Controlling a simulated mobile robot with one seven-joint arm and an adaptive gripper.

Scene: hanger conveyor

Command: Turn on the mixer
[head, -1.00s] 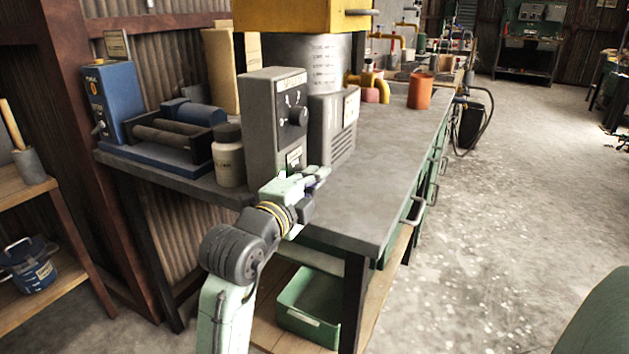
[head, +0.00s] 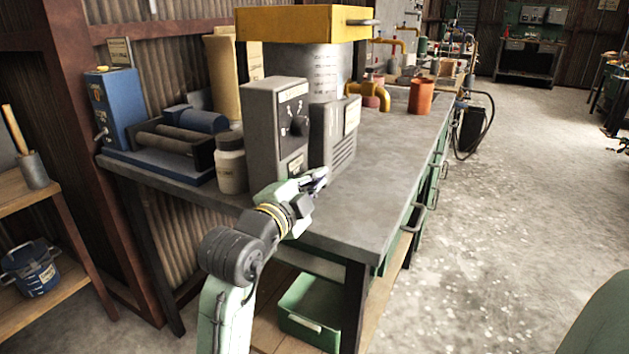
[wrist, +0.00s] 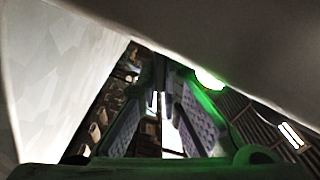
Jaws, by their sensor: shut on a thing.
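The mixer has a steel vat (head: 312,68) under a yellow top (head: 300,25). In front stands its grey control box (head: 276,130), with a dark dial (head: 298,126) and a scale on its face. A lower grey vented housing (head: 338,138) stands on its right. My gripper (head: 318,176) is low beside the box's right face and in front of the housing, well below the dial. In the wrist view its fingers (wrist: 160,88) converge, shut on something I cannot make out. The fingers and wrist hide the lower part of the box.
A white jar (head: 230,165) stands left of the box, near a blue machine with rollers (head: 172,140). The bench top (head: 365,190) is bare to the right. An orange cup (head: 420,96) stands farther back. A green glow (wrist: 208,78) shows beside my fingers.

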